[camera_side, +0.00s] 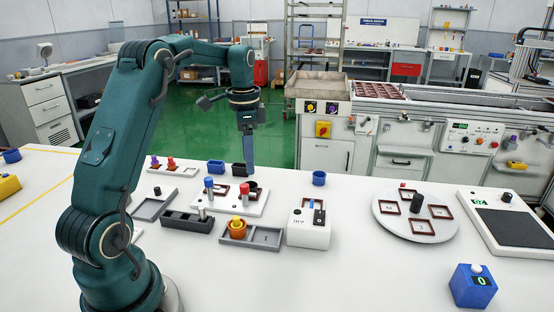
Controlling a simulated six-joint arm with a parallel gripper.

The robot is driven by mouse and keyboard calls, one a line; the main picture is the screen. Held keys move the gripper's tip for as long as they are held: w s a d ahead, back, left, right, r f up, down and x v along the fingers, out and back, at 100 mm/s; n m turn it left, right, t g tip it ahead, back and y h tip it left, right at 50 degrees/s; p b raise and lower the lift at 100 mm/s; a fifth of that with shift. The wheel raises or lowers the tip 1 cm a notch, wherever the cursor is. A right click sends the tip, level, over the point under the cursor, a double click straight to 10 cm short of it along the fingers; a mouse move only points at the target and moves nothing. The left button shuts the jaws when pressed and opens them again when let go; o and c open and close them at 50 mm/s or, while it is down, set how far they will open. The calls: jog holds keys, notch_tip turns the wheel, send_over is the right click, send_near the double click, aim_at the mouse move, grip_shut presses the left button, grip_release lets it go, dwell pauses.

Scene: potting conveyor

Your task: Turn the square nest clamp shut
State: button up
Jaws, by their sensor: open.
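A white fixture plate (230,207) lies on the table in the middle of the view. It carries a blue-topped post (208,183) on the left and a red-topped post (245,189) near its centre. A brown square piece (222,190) shows between the posts, and a dark round shape lies at the plate's back right. Which post belongs to the square nest clamp, and how far it is turned, I cannot tell. My gripper (249,168) points down above the plate's back right, its fingers close in front of a black cup (239,169). It is open, with nothing seen between its fingers.
In front of the plate are a dark slotted block (187,222), a grey tray (264,237) with an orange knob (237,228), and a white switch box (309,232). Blue cups stand behind. A round turntable (390,222) with square frames lies right; the front table is mostly clear.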

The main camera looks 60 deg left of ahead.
aim_at(244, 185)
jog(key=shift+n, duration=0.3)
jog(key=shift+s+a+f, duration=0.15)
jog(key=shift+a+f, duration=0.05)
jog(key=shift+f, duration=0.95)
jog(key=shift+s+a+f, duration=0.15)
jog(key=shift+f, duration=0.95)
jog(key=shift+s+a+f, duration=0.15)
jog(key=shift+a+f, duration=0.05)
jog(key=shift+f, duration=0.95)
grip_shut()
